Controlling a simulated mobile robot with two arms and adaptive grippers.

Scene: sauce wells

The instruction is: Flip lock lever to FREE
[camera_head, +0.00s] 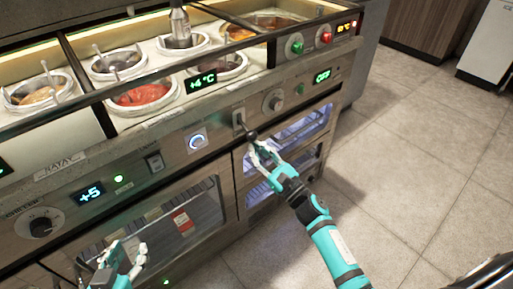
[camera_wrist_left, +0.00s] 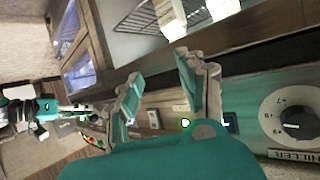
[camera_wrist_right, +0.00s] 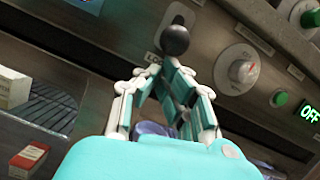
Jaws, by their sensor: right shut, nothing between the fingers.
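The lock lever (camera_head: 252,135) has a black ball knob and sits on a pale slotted plate (camera_head: 239,119) on the front panel. In the head view it juts out, down and to the right. The right wrist view shows its black ball (camera_wrist_right: 175,41) just beyond my fingertips, hiding most of the stem. My right gripper (camera_head: 260,152) is shut and empty, right below the knob; whether it touches is unclear. It also shows in the right wrist view (camera_wrist_right: 168,82). My left gripper (camera_head: 124,262) is open and empty, low in front of the left door (camera_head: 205,205).
A dial (camera_head: 273,100) and a green button (camera_head: 299,89) are right of the lever. Sauce wells (camera_head: 140,95) sit above behind a rail. Glass doors lie below the panel. Floor (camera_head: 420,150) to the right is clear.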

